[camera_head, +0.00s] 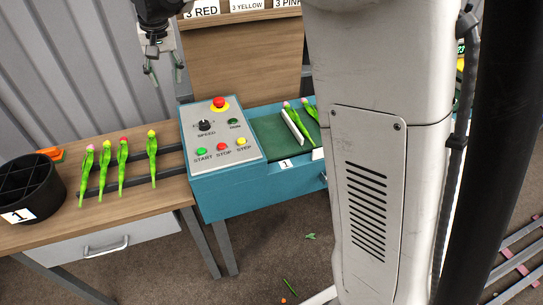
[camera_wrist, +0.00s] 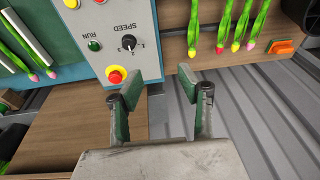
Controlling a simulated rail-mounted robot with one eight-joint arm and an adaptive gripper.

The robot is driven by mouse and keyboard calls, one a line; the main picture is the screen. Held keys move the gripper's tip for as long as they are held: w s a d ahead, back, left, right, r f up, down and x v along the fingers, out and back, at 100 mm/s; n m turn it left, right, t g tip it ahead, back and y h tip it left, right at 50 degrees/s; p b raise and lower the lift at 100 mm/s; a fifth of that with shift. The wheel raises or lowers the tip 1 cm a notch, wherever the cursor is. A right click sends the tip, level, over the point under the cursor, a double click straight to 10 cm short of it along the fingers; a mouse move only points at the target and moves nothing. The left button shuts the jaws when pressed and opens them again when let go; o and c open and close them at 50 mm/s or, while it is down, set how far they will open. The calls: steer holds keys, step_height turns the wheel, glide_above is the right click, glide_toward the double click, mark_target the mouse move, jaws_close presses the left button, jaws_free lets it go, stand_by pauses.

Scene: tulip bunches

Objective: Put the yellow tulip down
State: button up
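My gripper (camera_head: 164,73) is in the upper left of the head view, above and behind the wooden table. In the wrist view my gripper (camera_wrist: 160,100) is open, with its green-padded fingers apart and nothing between them. A yellow tulip (camera_head: 152,160) lies on the table nearest the control box; it also shows in the wrist view (camera_wrist: 193,30). Left of it lie a red tulip (camera_head: 122,165), a second yellow tulip (camera_head: 105,170) and a pink tulip (camera_head: 88,172), side by side and apart.
A blue machine with a control panel (camera_head: 220,148) stands right of the tulips. Its green belt (camera_head: 272,135) carries tulips and a white divider (camera_head: 293,126). A black numbered container (camera_head: 28,190) and an orange object (camera_head: 50,153) are at the left. Stem scraps lie on the floor.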

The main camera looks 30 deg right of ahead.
steer(key=s+d+r+t, duration=0.15)
steer(key=s+d, duration=0.25)
steer(key=s, duration=0.6)
steer(key=s+d+r+t, duration=0.15)
steer(key=s+d, duration=0.35)
steer(key=s, duration=0.5)
steer(key=s+d+f+t, duration=0.1)
steer(key=s+d+f, duration=0.1)
steer(key=s+f, duration=0.2)
steer(key=s+d+f+n, duration=0.1)
steer(key=s+d+f, duration=0.1)
steer(key=s, duration=0.9)
steer(key=shift+s+d+f+t, duration=0.15)
steer(key=shift+f+t, duration=0.25)
steer(key=shift+f, duration=0.5)
steer(key=shift+o, duration=0.3)
